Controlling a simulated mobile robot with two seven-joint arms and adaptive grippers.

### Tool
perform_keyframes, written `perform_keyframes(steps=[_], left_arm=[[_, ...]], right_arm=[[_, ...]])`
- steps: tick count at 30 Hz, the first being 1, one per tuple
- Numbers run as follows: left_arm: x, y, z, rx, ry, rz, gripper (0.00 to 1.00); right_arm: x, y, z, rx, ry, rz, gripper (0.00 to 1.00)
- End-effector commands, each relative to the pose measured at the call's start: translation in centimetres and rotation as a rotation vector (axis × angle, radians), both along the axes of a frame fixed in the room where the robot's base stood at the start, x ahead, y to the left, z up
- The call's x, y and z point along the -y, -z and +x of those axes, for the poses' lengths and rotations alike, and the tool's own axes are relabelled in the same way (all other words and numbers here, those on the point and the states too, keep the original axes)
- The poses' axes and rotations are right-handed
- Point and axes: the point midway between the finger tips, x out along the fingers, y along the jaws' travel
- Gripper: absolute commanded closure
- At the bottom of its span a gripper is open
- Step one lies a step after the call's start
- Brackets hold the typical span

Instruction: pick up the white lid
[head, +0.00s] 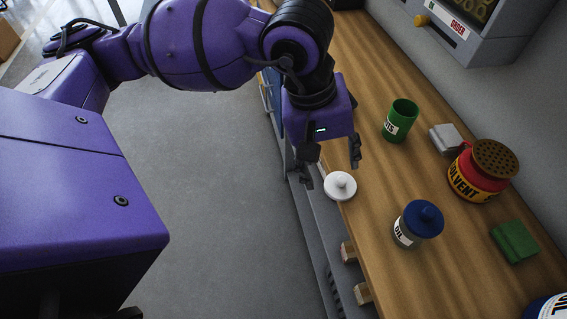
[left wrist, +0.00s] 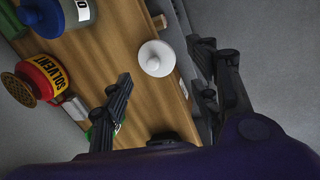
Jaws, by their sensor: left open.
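The white lid (head: 340,186) is a small round disc with a knob on top. It lies on the wooden bench (head: 378,244) close to its front edge. It also shows in the left wrist view (left wrist: 156,58), ahead of the fingers. My left gripper (head: 331,166) points down above the bench edge, just behind the lid in the head view. In the left wrist view my left gripper (left wrist: 160,92) has its fingers wide apart with nothing between them. The lid appears apart from both fingers. My right gripper is not in view.
A grey wall unit (head: 470,30) overhangs the back. Wooden handles (head: 349,252) stick out at the front edge.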

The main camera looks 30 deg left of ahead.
Motion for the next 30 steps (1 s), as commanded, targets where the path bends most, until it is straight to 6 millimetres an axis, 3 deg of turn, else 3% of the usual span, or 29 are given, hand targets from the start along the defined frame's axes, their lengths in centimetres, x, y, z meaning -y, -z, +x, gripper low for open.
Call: perform_keyframes(steps=[5, 22, 30], left_arm=[[0.2, 0.2, 0.2, 0.033, 0.118, 0.01, 0.45], [1.9, 6.8, 1.9, 0.033, 0.122, 0.01, 0.45], [2.0, 7.3, 2.0, 0.036, 0.122, 0.011, 0.45]], right_arm=[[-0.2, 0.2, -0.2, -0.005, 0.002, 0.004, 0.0], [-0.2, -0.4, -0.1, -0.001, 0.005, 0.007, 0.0], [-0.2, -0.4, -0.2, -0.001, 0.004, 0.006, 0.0]])
